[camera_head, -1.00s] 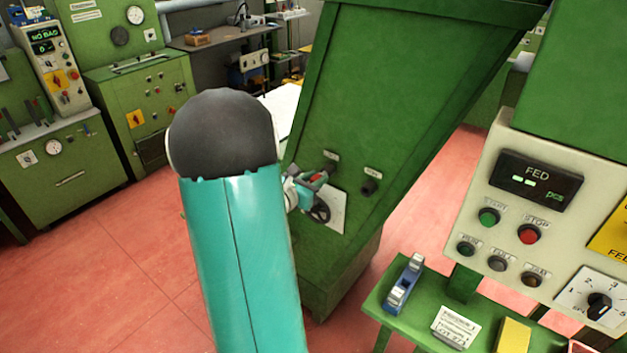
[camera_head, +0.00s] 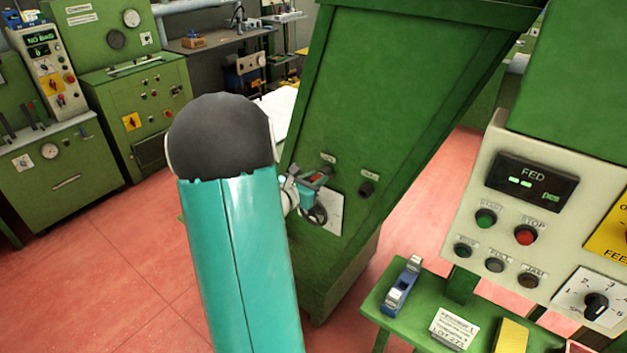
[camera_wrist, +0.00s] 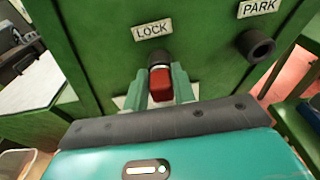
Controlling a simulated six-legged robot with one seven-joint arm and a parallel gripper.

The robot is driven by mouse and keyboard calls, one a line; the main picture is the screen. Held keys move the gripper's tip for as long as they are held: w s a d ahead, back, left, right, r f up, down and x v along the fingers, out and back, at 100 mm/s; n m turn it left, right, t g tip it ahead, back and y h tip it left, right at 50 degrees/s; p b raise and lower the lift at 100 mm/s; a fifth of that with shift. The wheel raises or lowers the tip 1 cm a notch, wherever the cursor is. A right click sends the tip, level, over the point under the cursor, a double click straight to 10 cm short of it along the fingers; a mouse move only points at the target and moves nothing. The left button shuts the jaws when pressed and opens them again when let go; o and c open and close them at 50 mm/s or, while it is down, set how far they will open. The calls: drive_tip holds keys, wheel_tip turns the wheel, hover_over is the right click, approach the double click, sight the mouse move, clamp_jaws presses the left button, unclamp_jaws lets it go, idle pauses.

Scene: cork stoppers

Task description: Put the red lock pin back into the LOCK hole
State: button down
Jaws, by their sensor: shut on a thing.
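The red lock pin (camera_wrist: 161,86) is between the two pale green fingers of my gripper (camera_wrist: 163,80), which is shut on it. The pin's far end meets a dark round collar just below the LOCK label (camera_wrist: 152,30); how deep it sits in the LOCK hole, if at all, I cannot tell. In the head view the red pin (camera_head: 319,177) shows small at my gripper (camera_head: 309,184), against the green hopper's front. My arm hides part of the area to the left.
The dark PARK socket (camera_wrist: 256,46) is right of the pin, under the PARK label (camera_wrist: 260,7); it looks empty. A black handwheel (camera_head: 315,215) on a white plate sits just below my gripper. A control panel (camera_head: 530,215) and a green shelf (camera_head: 378,300) stand at right.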

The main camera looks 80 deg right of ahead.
drive_tip(key=c, duration=1.1)
unclamp_jaws()
drive_tip(key=shift+d, duration=0.1)
drive_tip(key=v, duration=1.4)
